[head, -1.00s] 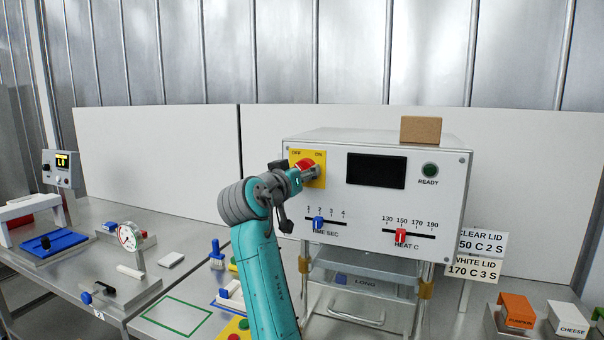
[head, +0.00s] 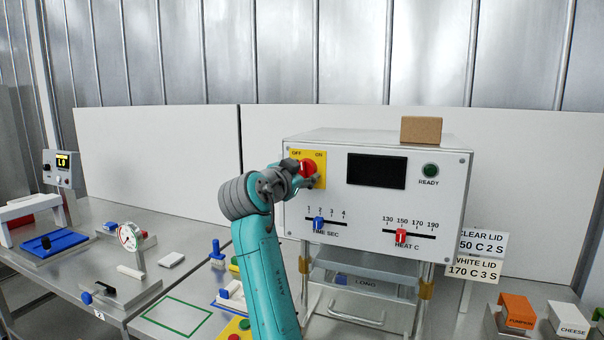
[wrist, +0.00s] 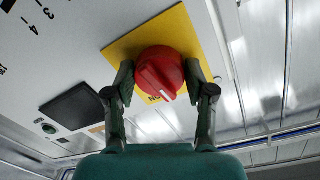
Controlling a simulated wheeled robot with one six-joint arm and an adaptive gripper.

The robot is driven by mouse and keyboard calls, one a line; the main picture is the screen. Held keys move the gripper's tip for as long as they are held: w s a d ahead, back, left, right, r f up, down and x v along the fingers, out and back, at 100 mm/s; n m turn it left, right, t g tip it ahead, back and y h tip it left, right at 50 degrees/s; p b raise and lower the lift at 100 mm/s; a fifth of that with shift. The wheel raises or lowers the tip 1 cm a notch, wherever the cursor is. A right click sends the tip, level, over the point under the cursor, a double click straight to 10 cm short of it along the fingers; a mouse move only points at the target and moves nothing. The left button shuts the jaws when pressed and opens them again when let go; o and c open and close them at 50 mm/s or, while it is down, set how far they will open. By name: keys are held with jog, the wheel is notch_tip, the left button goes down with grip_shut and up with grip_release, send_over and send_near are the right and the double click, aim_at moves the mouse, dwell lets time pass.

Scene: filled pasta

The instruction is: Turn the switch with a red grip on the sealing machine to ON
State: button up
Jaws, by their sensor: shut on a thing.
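The red switch grip (head: 308,166) sits on a yellow plate (head: 295,160) at the upper left of the sealing machine (head: 330,146). OFF and ON are printed along the plate's top, ON at the right. In the wrist view the round red grip (wrist: 158,68) lies between both fingers of my gripper (wrist: 160,75), which is shut on its sides. The grip's white mark points to the lower edge of the picture, close beside the upside-down ON letters, which the grip partly covers. In the head view my gripper (head: 300,176) hides part of the grip.
Below the switch are a blue time slider (head: 318,223) and a red heat slider (head: 401,236). A dark display (head: 376,171) and a green READY lamp (head: 430,170) are to the right. A brown box (head: 421,130) lies on the machine's top.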

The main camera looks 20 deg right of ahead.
jog(key=m, duration=0.5)
jog(key=shift+y, duration=0.3)
jog(key=shift+r+m, duration=0.1)
jog(key=shift+m, duration=2.2)
jog(key=o, duration=1.2)
jog(key=v, duration=1.2)
jog(key=shift+s+d, duration=0.1)
